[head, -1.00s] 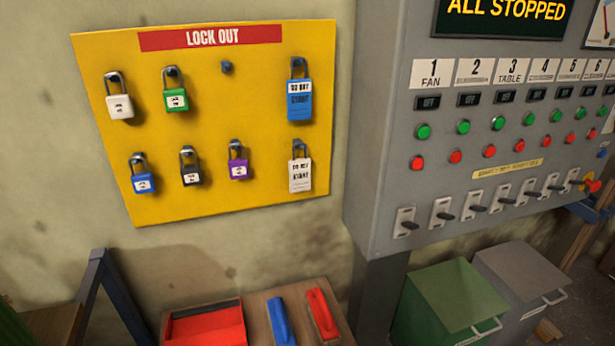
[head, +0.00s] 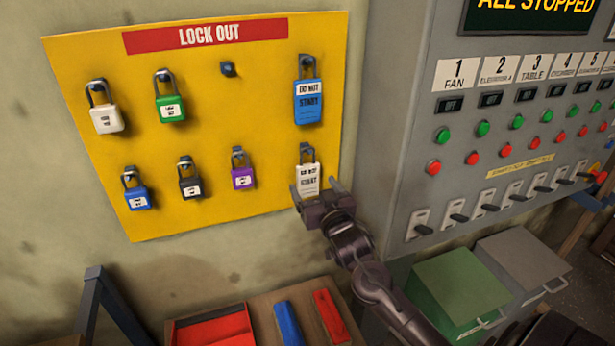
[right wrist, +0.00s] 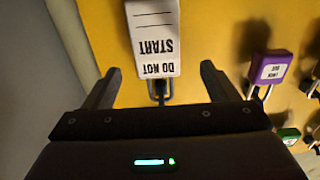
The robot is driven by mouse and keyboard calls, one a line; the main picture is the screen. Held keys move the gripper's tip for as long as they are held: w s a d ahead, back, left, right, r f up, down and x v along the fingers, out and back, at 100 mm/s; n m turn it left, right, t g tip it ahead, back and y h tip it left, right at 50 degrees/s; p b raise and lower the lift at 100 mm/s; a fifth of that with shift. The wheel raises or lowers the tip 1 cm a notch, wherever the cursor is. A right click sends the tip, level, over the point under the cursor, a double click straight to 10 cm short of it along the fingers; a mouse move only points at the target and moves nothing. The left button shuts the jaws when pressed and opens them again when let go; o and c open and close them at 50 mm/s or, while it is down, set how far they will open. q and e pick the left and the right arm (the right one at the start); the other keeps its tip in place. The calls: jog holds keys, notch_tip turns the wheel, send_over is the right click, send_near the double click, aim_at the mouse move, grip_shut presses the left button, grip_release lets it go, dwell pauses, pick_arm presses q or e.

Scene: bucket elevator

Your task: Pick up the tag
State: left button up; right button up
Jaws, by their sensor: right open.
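The white tag (head: 308,180) reading "DO NOT START" hangs from a hook at the lower right of the yellow lock-out board (head: 215,215). A blue tag (head: 308,103) with the same words hangs above it. My right gripper (head: 315,187) is open at the white tag's lower part, one finger to each side in the head view. In the right wrist view the white tag (right wrist: 153,40) appears upside down, beyond and between the open fingers (right wrist: 157,88). I cannot tell whether they touch it. My left gripper is not in view.
Several padlocks hang on the board; the purple one (head: 242,177) is nearest, left of the white tag. The grey control panel (head: 400,190) stands close on the right. Below are a red tray (head: 212,328), a blue handle (head: 288,323) and a green bin (head: 465,290).

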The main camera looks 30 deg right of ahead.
aim_at(309, 179)
jog(key=shift+p+x, duration=0.4)
jog(key=shift+x, duration=0.45)
jog(key=x, duration=0.1)
jog(key=p+x, duration=0.2)
jog(key=shift+w+d+f, duration=0.25)
jog(key=shift+w+f, duration=0.05)
jog(key=shift+f, duration=0.05)
jog(key=shift+w+f, duration=0.15)
jog(key=shift+w, duration=0.1)
jog(key=shift+s, duration=0.1)
jog(key=shift+c, duration=0.4)
jog(key=shift+c, duration=1.1)
jog(key=c, duration=0.8)
